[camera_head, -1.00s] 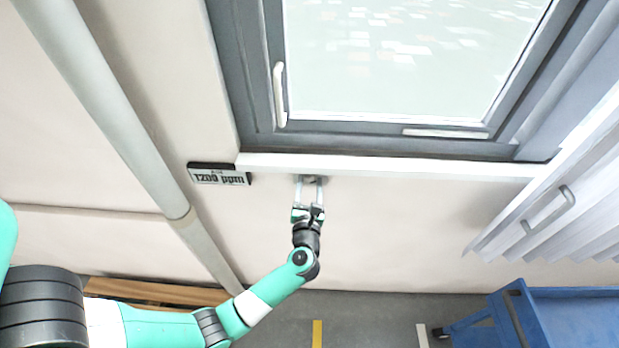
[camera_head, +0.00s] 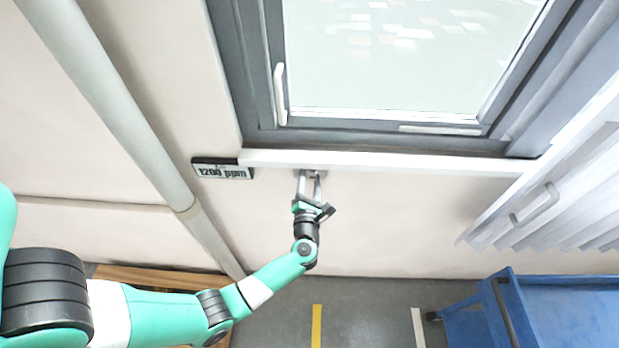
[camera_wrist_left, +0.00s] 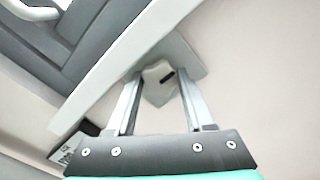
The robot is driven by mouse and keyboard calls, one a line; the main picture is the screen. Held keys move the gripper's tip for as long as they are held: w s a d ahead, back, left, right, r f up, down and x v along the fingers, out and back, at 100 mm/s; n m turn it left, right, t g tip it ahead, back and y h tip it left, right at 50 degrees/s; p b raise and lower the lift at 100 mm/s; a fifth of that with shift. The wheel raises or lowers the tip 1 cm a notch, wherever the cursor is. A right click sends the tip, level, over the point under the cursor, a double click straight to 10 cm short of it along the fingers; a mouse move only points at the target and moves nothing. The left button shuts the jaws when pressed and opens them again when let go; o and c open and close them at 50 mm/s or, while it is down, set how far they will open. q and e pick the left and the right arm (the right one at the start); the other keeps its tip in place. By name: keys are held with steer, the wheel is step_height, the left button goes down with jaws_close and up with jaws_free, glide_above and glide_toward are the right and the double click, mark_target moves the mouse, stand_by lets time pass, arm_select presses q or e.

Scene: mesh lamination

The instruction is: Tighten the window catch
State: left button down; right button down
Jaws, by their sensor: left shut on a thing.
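The window catch (camera_head: 315,174) is a small grey-beige knob on the wall just below the white sill (camera_head: 380,161). It also shows in the left wrist view (camera_wrist_left: 157,90), with a dark slot in its face and a pale plate behind it. My left gripper (camera_head: 309,178) reaches up to it from below. In the left wrist view its two metal fingers (camera_wrist_left: 158,84) stand on either side of the knob, shut on it. The fingertips partly hide the knob's sides. My right gripper is not in view.
The grey-framed window (camera_head: 262,100) with a white handle (camera_head: 280,95) is above the sill. A "1200 ppm" display (camera_head: 222,170) hangs to the left. A pipe (camera_head: 125,120) runs down the left. A pleated white panel (camera_head: 555,190) and blue cart (camera_head: 560,310) are at right.

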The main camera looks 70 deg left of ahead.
arm_select(q)
steer(key=shift+c, duration=1.4)
jaws_free()
steer(key=v, duration=1.1)
steer(key=shift+s+d+p, duration=0.2)
steer(key=shift+d+p, duration=0.05)
steer(key=shift+p, duration=0.05)
steer(key=shift+w+r, duration=0.1)
